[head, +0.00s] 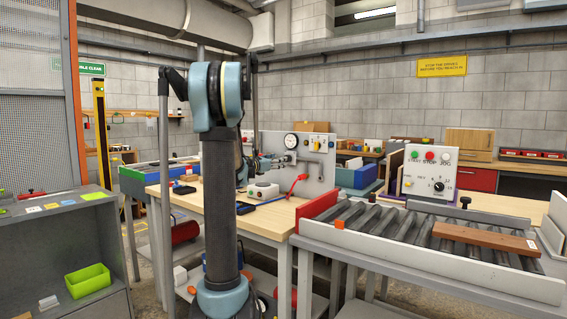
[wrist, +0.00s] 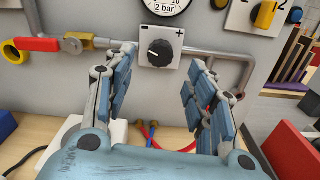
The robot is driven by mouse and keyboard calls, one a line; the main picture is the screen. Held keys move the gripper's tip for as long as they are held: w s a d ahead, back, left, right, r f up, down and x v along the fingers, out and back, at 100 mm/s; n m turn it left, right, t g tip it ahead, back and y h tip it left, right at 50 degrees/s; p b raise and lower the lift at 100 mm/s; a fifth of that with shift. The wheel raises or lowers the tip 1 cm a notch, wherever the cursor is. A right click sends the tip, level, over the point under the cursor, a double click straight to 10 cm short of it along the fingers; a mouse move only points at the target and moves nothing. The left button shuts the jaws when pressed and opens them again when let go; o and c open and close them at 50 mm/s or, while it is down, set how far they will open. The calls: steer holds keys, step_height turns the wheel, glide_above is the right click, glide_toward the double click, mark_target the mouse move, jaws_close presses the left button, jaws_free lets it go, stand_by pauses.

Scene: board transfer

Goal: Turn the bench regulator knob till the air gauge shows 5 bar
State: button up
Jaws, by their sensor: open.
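The black regulator knob (wrist: 160,53) sits on a light plate marked minus and plus, on the grey bench panel. Its white mark points left and slightly up. The air gauge (wrist: 166,6) is above it, cut off by the wrist view's top edge. The lettering "2 bar" shows there, but no needle position can be read. In the head view the gauge (head: 291,141) is too small to read. My gripper (wrist: 162,60) is open and empty. Its fingers are left and right of the knob in the picture, apart from it. In the head view my gripper (head: 264,163) is partly hidden behind my arm.
A red-handled valve (wrist: 36,44) and pipe are left of the knob. A yellow selector knob (wrist: 266,14) is at upper right. A roller conveyor (head: 400,230) stands to the right.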

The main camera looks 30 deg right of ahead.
steer(key=x, duration=0.6)
steer(key=shift+w+d, duration=0.15)
steer(key=shift+d, duration=0.2)
steer(key=c, duration=1.1)
